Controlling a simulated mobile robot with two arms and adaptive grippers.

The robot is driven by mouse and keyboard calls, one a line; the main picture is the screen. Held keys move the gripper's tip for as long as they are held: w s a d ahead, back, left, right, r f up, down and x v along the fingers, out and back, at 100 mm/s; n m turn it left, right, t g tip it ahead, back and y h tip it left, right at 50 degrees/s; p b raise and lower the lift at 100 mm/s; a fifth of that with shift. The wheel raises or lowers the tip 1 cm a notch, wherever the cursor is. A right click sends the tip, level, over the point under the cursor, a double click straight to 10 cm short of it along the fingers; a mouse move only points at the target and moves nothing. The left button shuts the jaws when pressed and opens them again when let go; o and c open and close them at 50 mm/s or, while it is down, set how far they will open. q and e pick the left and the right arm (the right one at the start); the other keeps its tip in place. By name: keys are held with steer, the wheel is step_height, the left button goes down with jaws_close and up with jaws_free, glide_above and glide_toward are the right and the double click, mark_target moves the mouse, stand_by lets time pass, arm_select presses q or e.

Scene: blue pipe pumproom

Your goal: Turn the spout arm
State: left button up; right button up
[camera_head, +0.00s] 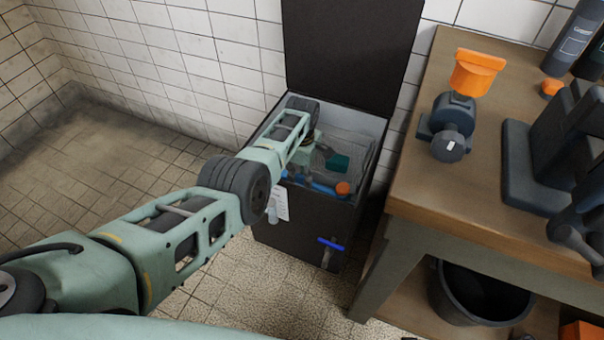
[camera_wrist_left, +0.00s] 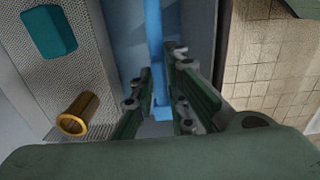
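A blue bar (camera_wrist_left: 156,40), which looks like the spout arm, runs down between the fingers of my left gripper (camera_wrist_left: 160,85) in the left wrist view. The two fingers stand apart on either side of it; contact is not clear. In the head view, my left gripper (camera_head: 308,158) reaches down into an open black box, its fingers mostly hidden. A blue pipe (camera_head: 322,184) with an orange end (camera_head: 343,188) lies by it there. A teal block (camera_head: 337,162) is just to the right. My right gripper is not in view.
The black box (camera_head: 290,222) has a raised lid (camera_head: 350,50) behind and a blue-handled valve (camera_head: 331,244) on its front. A wooden bench (camera_head: 425,185) with a dark fitting (camera_head: 452,128) stands close on the right. Open tiled floor (camera_head: 110,160) lies left.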

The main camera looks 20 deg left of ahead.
mark_target(302, 176)
arm_select(q)
steer(key=o, duration=0.3)
steer(key=shift+s, duration=0.1)
step_height(302, 176, up, 12)
steer(key=shift+f, duration=0.1)
stand_by(0.6)
stand_by(0.4)
